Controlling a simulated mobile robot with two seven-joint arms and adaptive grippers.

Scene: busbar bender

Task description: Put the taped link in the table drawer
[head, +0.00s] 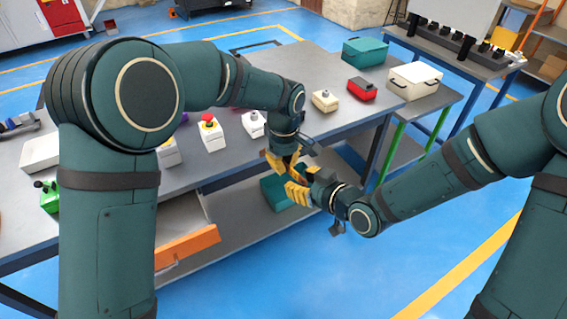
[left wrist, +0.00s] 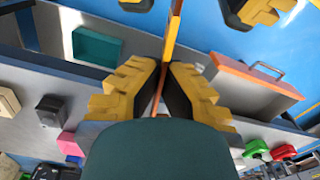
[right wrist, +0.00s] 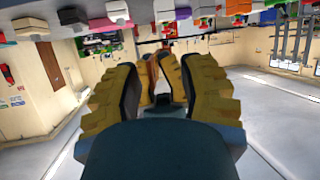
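My left gripper (head: 284,160) is over the table's front edge. In the left wrist view its fingers (left wrist: 166,82) are closed on a thin copper-coloured strip with a yellow band, the taped link (left wrist: 172,36), which sticks out past the fingertips. My right gripper (head: 300,188) is just below and in front of it; its fingers stand apart in the right wrist view (right wrist: 162,78). Its fingertips also show at the top right of the left wrist view (left wrist: 262,14). The table drawer (head: 187,247) is pulled open, with an orange front; it also shows in the left wrist view (left wrist: 258,70).
The grey table (head: 225,165) carries a red-button box (head: 209,134), a white box (head: 253,124), a beige box (head: 325,101) and a red box (head: 362,89). A teal bin (head: 280,192) sits on the lower shelf. Blue floor is free in front.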

